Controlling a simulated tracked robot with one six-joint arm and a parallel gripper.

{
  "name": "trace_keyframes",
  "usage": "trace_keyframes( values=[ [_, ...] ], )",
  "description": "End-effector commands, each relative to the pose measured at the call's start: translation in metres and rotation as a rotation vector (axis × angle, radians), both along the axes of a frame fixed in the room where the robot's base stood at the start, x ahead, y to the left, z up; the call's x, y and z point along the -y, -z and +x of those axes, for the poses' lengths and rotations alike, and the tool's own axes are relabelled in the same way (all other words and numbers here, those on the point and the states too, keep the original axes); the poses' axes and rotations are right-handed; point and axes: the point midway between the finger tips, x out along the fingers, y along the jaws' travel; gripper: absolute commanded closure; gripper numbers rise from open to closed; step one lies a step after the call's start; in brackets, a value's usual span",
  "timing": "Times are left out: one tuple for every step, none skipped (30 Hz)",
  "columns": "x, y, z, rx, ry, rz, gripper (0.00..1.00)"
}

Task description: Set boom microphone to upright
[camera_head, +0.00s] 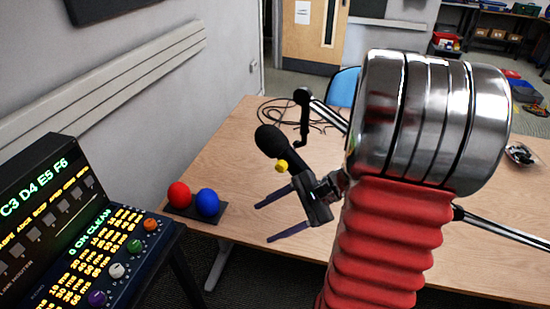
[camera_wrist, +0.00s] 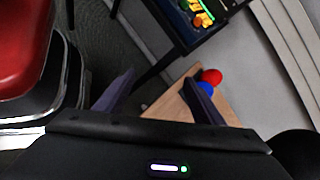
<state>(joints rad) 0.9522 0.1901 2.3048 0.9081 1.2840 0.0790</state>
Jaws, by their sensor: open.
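The boom microphone (camera_head: 272,141) has a black foam head and a dark body that slants down to the right in the head view, so it is tilted. A yellow knob (camera_head: 281,166) shows beside its body. A silver boom (camera_head: 329,116) with a black end piece shows behind it and passes behind my arm. My gripper (camera_head: 264,223) is just below the microphone in the picture, its two dark fingers apart and nothing between them. In the wrist view my gripper (camera_wrist: 159,76) is open and empty. A dark round shape at lower right there may be the foam head. Part of the microphone's mount is hidden.
A red ball (camera_head: 179,195) and blue ball (camera_head: 207,202) sit on a black pad at the wooden table's (camera_head: 225,166) left edge. A lit control console (camera_head: 85,225) stands at left. Black cable (camera_head: 272,110) lies at the back. A blue chair (camera_head: 345,86) is behind the table.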

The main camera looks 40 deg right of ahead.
Motion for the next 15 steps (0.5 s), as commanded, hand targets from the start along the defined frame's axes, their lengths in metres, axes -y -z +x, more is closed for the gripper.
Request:
trace_keyframes(
  values=[
    [0.014,0.005,0.000,-0.002,0.061,0.049,0.38],
    [0.021,0.007,0.001,0.000,0.094,0.078,0.38],
    [0.031,0.010,0.001,0.003,0.140,0.114,0.38],
    [0.038,0.012,0.001,0.006,0.176,0.143,0.38],
    [0.046,0.014,0.001,0.009,0.210,0.170,0.38],
    [0.057,0.018,0.001,0.014,0.256,0.205,0.38],
    [0.066,0.020,0.000,0.019,0.292,0.233,0.38],
    [0.074,0.022,0.000,0.025,0.326,0.259,0.38],
    [0.084,0.026,-0.002,0.032,0.370,0.291,0.38],
    [0.092,0.028,-0.003,0.038,0.402,0.315,0.38],
    [0.099,0.030,-0.004,0.043,0.430,0.336,0.38],
    [0.108,0.033,-0.006,0.051,0.464,0.361,0.38],
    [0.115,0.035,-0.007,0.057,0.491,0.381,0.38],
    [0.120,0.036,-0.009,0.061,0.512,0.395,0.38],
    [0.128,0.039,-0.011,0.070,0.542,0.415,0.38]
  ],
)
